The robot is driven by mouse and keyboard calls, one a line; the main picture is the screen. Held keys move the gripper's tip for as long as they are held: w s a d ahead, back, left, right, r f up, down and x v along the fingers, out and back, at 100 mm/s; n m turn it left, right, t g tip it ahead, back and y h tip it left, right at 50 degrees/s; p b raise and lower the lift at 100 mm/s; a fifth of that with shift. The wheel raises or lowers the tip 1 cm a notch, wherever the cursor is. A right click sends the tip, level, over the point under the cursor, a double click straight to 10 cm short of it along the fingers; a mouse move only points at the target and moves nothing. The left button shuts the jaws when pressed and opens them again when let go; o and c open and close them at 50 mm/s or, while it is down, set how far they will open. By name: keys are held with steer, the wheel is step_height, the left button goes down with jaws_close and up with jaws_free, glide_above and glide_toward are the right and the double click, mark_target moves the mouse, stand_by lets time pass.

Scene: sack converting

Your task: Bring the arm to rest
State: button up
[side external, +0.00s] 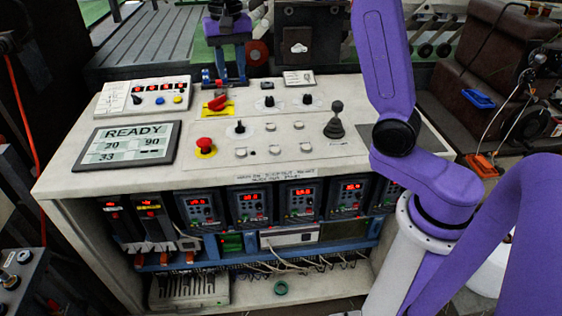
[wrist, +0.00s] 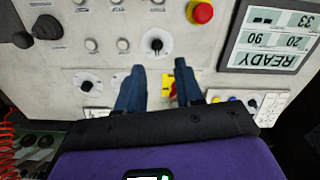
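My gripper (side external: 230,82) is above the far part of the control console (side external: 60,178), fingers pointing down. In the wrist view my gripper (wrist: 159,68) has its two blue fingers apart with nothing held between them. A red rotary switch on a yellow plate (side external: 217,103) is just below and in front of the fingers. Part of that yellow plate (wrist: 168,84) shows between them in the wrist view. Whether a finger touches the panel cannot be told.
A red mushroom button (side external: 205,143), a black joystick (side external: 335,122) and several knobs stand up from the panel. A display reading READY (side external: 127,146) lies at left. Several drive units (side external: 250,204) sit under the top. A brown machine (side external: 455,75) stands at right.

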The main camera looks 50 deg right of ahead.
steer(key=s+a+f+n, duration=0.2)
steer(key=s+a+n, duration=0.3)
steer(key=s, duration=0.3)
steer(key=s+d+f+n, duration=0.1)
steer(key=s+f+n, duration=0.2)
steer(key=s+n, duration=0.4)
steer(key=s+d+f+n, duration=0.2)
steer(key=s+f+n, duration=0.2)
steer(key=s, duration=1.5)
steer(key=n, duration=0.3)
steer(key=shift+s+d+f, duration=0.2)
